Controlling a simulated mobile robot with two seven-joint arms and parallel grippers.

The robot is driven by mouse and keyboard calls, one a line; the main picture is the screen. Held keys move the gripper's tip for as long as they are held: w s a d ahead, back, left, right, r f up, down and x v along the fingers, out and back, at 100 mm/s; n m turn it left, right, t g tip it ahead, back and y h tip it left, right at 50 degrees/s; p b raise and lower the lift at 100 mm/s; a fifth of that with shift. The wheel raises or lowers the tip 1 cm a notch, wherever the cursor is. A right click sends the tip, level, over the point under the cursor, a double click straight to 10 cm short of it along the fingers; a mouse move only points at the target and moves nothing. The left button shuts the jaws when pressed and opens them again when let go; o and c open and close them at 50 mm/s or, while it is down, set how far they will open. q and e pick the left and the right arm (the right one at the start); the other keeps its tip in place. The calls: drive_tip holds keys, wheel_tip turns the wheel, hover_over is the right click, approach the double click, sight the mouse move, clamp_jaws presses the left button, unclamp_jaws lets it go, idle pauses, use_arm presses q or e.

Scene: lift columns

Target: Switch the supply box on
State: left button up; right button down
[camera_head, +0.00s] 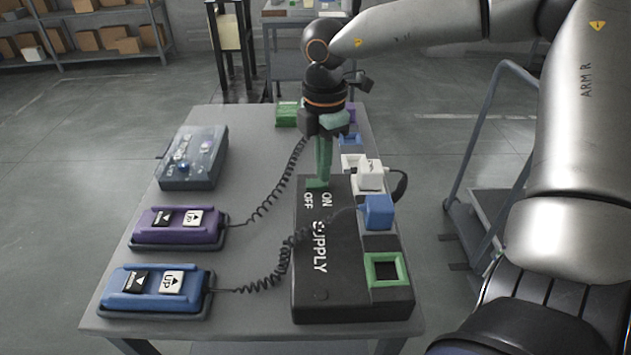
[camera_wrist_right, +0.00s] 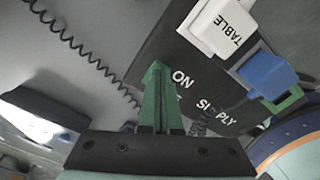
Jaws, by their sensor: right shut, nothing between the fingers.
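The black supply box (camera_head: 322,285) lies on the grey table, marked SUPPLY, ON and OFF; it also shows in the wrist view (camera_wrist_right: 185,50). My right gripper (camera_head: 319,181) points down at the box's far end, beside the ON and OFF lettering. Its green fingers are shut and empty, and their tips (camera_wrist_right: 157,68) are close to the box top near the word ON. I cannot tell whether they touch it. The box's switch is not clearly seen; the fingers may hide it. My left gripper is not in view.
A white plug (camera_head: 370,176) and a blue plug (camera_head: 377,211) sit along the box's right side, near an empty green-rimmed socket (camera_head: 402,269). Blue (camera_head: 155,302) and purple (camera_head: 178,238) button pedestals and a grey box (camera_head: 190,172) stand left. Coiled cables cross the table.

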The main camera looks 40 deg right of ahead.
drive_tip(key=shift+f+b, duration=0.45)
drive_tip(key=shift+r, duration=0.1)
drive_tip(key=shift+r+p, duration=1.75)
drive_tip(key=shift+r, duration=1.65)
